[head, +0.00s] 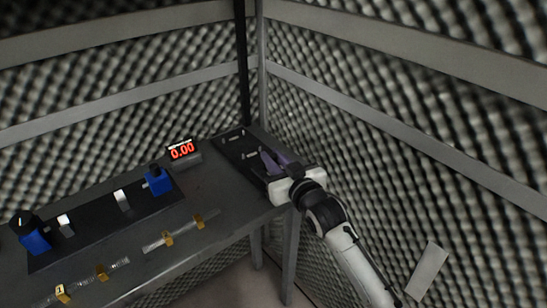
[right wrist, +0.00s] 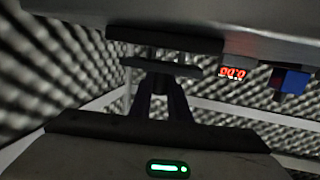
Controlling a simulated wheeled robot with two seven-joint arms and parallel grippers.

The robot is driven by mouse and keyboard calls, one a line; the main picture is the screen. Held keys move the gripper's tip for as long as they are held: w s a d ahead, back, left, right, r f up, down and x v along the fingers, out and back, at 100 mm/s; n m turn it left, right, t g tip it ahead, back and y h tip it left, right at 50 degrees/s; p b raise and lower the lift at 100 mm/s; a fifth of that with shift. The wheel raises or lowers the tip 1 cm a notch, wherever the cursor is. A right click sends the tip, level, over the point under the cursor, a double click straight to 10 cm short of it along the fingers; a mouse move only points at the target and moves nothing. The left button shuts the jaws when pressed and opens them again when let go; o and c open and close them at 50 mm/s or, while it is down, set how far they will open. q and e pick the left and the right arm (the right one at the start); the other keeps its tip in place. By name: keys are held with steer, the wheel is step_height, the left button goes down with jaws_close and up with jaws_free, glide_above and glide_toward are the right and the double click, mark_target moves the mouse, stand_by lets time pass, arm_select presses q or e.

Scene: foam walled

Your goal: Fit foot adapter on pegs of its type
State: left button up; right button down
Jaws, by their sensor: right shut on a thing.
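My right gripper (head: 272,162) is at the far right end of the table, beside a dark board (head: 228,143) with light pegs (head: 250,155) on it. In the right wrist view, which is upside down, my right gripper (right wrist: 160,88) is shut on a dark flat bar, which looks like the foot adapter (right wrist: 140,65). Pegs (right wrist: 180,55) show between the bar and the dark board (right wrist: 165,38). I cannot tell whether the bar is seated on them. In the head view I cannot make out the adapter at the gripper. My left gripper is not in view.
A red readout (head: 182,150) shows 0.00 beside the board. A dark strip (head: 95,222) carries blue blocks (head: 158,181) and pale pieces. Springs with yellow tags (head: 168,238) lie along the front of the table. Foam walls (head: 400,150) stand close behind and right.

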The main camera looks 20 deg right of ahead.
steer(key=shift+f+b, duration=0.45)
steer(key=shift+f, duration=0.3)
steer(key=c, duration=1.6)
jaws_free()
steer(key=shift+f, duration=0.1)
steer(key=shift+s, duration=0.1)
steer(key=v, duration=1)
steer(key=shift+s, duration=0.1)
